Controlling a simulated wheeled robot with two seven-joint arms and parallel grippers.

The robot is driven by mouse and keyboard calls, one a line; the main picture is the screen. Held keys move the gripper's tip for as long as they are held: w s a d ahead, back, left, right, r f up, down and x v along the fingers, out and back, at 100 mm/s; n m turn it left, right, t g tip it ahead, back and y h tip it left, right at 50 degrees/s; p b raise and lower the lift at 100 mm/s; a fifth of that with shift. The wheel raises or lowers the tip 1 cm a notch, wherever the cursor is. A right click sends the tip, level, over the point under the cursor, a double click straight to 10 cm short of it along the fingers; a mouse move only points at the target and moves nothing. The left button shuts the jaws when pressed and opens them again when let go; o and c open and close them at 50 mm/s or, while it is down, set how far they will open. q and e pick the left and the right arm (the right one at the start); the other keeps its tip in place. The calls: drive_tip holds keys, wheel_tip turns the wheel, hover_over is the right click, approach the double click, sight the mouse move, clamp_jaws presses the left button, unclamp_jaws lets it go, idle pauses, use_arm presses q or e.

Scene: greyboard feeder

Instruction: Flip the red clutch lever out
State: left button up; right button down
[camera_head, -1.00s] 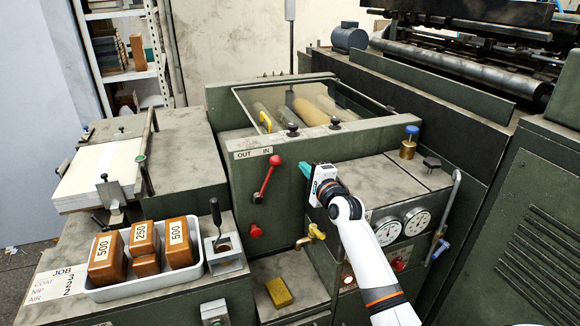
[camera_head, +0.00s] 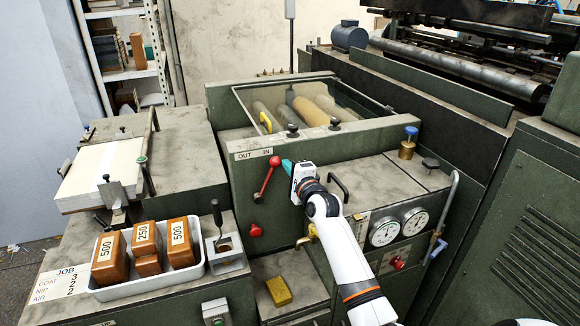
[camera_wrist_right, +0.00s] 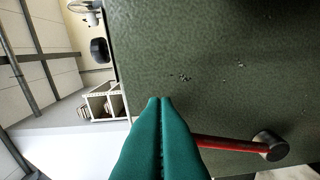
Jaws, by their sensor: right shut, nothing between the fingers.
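The red clutch lever (camera_head: 266,180) is on the front of the green machine housing, below the OUT and IN label (camera_head: 253,153). Its round red knob (camera_head: 275,160) is up under the IN side, and its dark pivot end is lower left. My right gripper (camera_head: 286,164) is shut and empty, just right of the knob; whether it touches cannot be told. In the right wrist view the closed teal fingertips (camera_wrist_right: 160,100) lie over the near part of the lever. The red shaft (camera_wrist_right: 230,143) runs right to the dark pivot (camera_wrist_right: 270,145), and the knob is hidden behind the fingers. My left gripper is not in view.
Gauges (camera_head: 385,233) are to the right. A white tray (camera_head: 160,284) with wooden weights stands at lower left. Space left of the lever is clear.

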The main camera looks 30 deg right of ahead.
drive_tip(key=shift+a+r+p, duration=0.2)
drive_tip(key=shift+a+p, duration=0.1)
drive_tip(key=w+a+r+n+p, duration=0.1)
drive_tip(key=w+a+n+p, duration=0.1)
drive_tip(key=a+n+p, duration=0.6)
drive_tip(key=shift+w+a+r+n+g, duration=0.3)
drive_tip(key=shift+a+g, duration=0.1)
drive_tip(key=shift+a, duration=0.9)
